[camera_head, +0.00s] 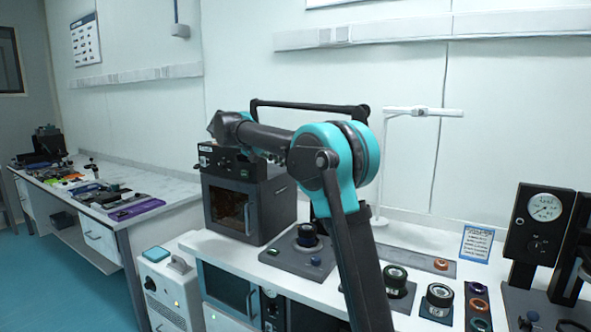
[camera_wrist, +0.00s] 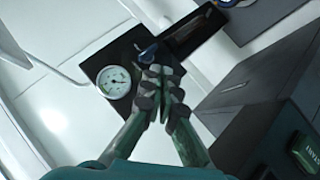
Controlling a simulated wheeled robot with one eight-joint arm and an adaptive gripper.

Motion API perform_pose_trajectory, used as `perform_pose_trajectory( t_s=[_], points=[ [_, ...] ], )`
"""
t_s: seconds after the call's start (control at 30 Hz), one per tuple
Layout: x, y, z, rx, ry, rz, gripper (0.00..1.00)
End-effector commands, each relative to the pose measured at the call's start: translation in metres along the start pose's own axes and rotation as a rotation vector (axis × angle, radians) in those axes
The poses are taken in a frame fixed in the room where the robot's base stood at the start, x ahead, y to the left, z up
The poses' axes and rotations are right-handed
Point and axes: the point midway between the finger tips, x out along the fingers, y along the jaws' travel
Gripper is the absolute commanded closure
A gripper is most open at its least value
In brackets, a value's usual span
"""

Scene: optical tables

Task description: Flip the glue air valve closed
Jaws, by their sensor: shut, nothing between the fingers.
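A dark panel (camera_wrist: 122,52) with a round white dial gauge (camera_wrist: 114,82) shows in the wrist view. A small blue lever (camera_wrist: 148,53), which looks like the glue air valve's handle, stands on this panel to the upper right of the gauge. My gripper (camera_wrist: 160,72) is shut and empty, with its fingertips right beside the lower end of the blue lever. I cannot tell whether they touch it. The fingertips hide part of the panel. In the head view I cannot make out this panel or the fingertips; my arm covers the middle of the bench.
A dark box (camera_wrist: 245,105) is close on the right in the wrist view. In the head view, a dark oven (camera_head: 228,205) stands left of my arm, a lamp stand (camera_head: 422,112) behind it, and another gauge unit (camera_head: 540,225) at right. Several round fixtures sit on the white bench.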

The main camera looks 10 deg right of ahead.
Motion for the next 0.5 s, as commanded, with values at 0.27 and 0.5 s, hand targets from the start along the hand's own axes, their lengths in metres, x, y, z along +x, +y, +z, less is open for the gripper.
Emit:
perform_pose_trajectory(
  t_s=[0.27,0.5],
  points=[
    [-0.018,-0.001,0.0,0.0,0.0,-0.001,1.0],
    [-0.018,-0.001,0.0,0.0,0.0,-0.001,1.0]
  ],
)
